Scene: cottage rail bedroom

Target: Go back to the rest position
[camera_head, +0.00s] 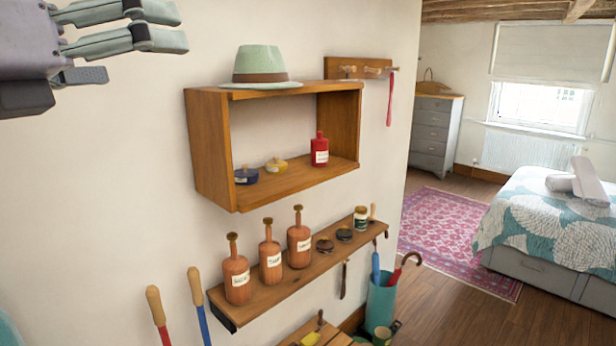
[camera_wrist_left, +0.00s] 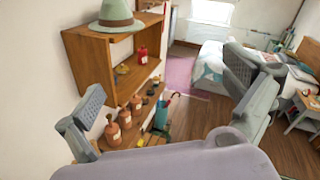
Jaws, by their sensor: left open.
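My left gripper (camera_head: 120,43) is at the top left of the head view, in front of the bare wall and left of the wooden wall box. It is open and empty, apart from everything on the shelves. In the left wrist view its two fingers (camera_wrist_left: 165,105) stand wide apart, with the shelves and room beyond them. My right gripper shows in neither view.
A wooden wall box (camera_head: 208,150) carries a green hat (camera_head: 262,66) and holds a red bottle (camera_head: 319,150). The shelf (camera_head: 300,275) below bears several brown bottles. Two wooden handles (camera_head: 157,305) rise at lower left.

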